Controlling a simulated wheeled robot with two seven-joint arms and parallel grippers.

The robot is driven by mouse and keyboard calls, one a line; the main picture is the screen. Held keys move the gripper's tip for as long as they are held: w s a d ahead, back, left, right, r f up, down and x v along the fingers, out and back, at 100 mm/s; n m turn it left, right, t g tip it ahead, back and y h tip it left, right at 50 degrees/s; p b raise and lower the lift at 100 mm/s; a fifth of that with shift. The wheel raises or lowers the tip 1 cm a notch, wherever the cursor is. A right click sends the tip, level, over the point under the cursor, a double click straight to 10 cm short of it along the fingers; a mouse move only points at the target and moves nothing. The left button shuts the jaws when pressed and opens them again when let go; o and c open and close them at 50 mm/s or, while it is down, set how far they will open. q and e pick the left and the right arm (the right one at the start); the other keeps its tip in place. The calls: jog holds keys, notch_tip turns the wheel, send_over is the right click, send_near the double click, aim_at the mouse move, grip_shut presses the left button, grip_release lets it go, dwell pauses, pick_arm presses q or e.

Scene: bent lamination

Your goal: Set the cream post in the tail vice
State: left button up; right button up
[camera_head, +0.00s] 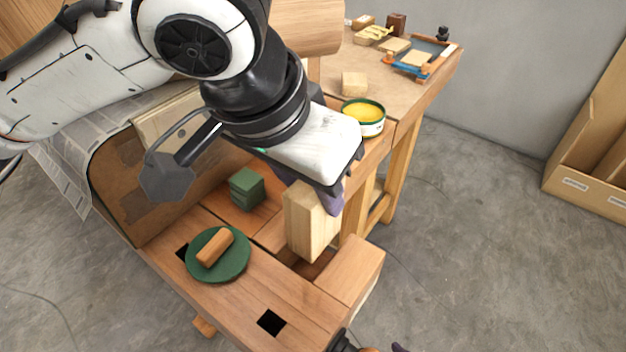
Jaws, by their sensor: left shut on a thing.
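The cream post (305,225) is a pale, upright wooden block at the bench's front right corner. My left gripper (322,190) is shut on its upper part, coming down from above. The fingers partly hide the top of the post. The tail vice (351,269) is a wooden jaw block with a gap between it and the bench. The post's lower end is over or in this gap; I cannot tell how deep. My right gripper does not show clearly.
A green round pad (231,263) with a wooden-handled piece (214,247) lies left of the vice. Dark green blocks (247,189) stand behind it. A yellow-filled tin (364,117) stands at the back. A square hole (271,321) is in the front bench top.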

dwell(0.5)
pick_arm(q)
jog(key=shift+s+a+p, duration=0.1)
jog(key=shift+p, duration=0.35)
dwell(0.3)
jog(key=shift+p, duration=0.95)
dwell(1.0)
jog(key=shift+f, duration=2.45)
dwell(2.3)
